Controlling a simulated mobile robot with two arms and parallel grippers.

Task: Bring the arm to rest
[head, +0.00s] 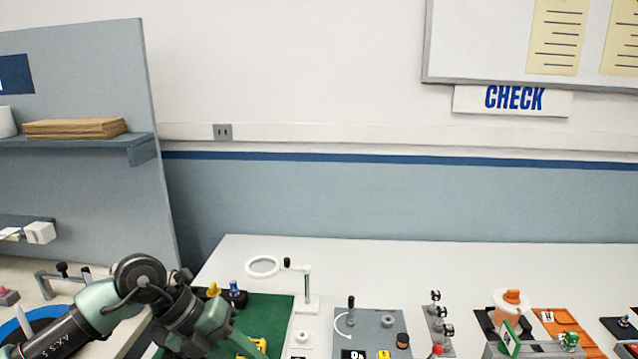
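My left arm (105,305) comes in from the lower left, bends at a dark elbow joint and slopes down to the right over the green mat (270,312). The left gripper (238,343) is at the bottom edge of the head view, beside a yellow part (259,345). Its fingertips are cut off or hidden, so I cannot tell its opening or whether it holds anything. My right arm and gripper are not in view.
The white table holds a magnifier stand (306,290), a grey plate with a crank (370,325), a post with several knobs (437,320), a white-and-orange spool (511,302) and an orange tray (566,325). The table's back strip is clear. A grey-blue partition (110,80) stands left.

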